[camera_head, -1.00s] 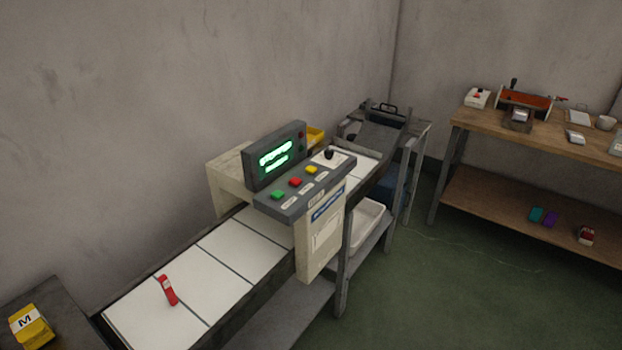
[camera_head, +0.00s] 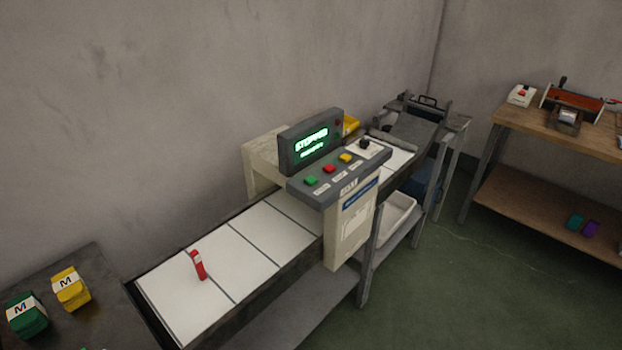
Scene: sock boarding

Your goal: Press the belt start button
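The belt machine's control panel (camera_head: 340,176) faces me near the middle of the head view. On it sit a green button (camera_head: 311,181), a red button (camera_head: 329,169) and a yellow button (camera_head: 345,158) in a row, with small labels below that are too small to read. The screen (camera_head: 311,142) above shows green text that looks like "STOPPED". A white segmented belt (camera_head: 262,239) runs under the housing, and a red object (camera_head: 198,265) lies on its near end. Neither of my grippers is in view.
A dark table (camera_head: 100,316) at the lower left holds a yellow M pack (camera_head: 71,288) and a green M pack (camera_head: 27,315). A white bin (camera_head: 396,220) sits below the belt. A wooden bench (camera_head: 560,135) stands at right. Green floor is open between the belt and bench.

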